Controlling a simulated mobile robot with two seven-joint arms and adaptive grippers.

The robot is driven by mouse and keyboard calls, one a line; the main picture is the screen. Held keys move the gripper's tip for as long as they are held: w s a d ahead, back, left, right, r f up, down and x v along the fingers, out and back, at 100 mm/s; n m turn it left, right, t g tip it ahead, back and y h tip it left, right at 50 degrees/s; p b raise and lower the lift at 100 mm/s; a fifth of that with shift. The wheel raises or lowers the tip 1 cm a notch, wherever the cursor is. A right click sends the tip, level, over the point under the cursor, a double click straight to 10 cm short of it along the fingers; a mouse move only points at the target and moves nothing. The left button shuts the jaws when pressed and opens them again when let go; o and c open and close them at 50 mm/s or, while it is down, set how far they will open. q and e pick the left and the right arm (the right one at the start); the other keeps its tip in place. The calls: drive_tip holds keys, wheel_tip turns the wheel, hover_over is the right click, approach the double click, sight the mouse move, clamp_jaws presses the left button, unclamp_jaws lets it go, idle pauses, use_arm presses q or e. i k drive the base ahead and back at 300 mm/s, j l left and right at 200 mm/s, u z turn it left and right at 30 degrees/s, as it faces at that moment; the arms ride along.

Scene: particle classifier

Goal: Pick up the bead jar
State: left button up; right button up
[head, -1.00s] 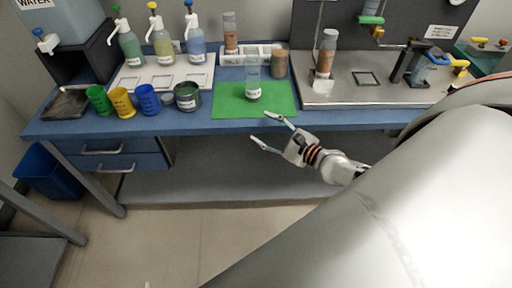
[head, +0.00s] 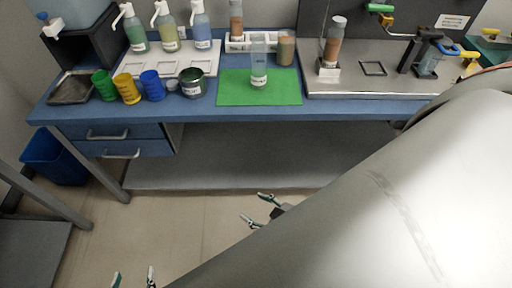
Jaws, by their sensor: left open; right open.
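A short dark-green jar (head: 192,82) with a white label stands upright on the blue bench, left of the green mat (head: 232,99). A wider jar of brown and greenish grains (head: 286,48) stands behind the mat. I cannot read which is the bead jar. A clear, labelled cylinder (head: 259,62) stands on the mat. My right gripper (head: 258,208) is open and empty, low in front of the bench, well short of the jars. My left gripper (head: 134,279) shows only its fingertips at the bottom edge; it is open and apart from everything.
Green, yellow and blue cups (head: 128,88) stand left of the dark jar. Pump bottles (head: 167,32) stand in a white tray behind. A steel plate (head: 350,83) with a tube stand is at right. My large arm link covers the lower right. The floor before the bench is clear.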

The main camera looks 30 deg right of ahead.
sight(286, 48)
drive_tip(key=z, duration=1.25)
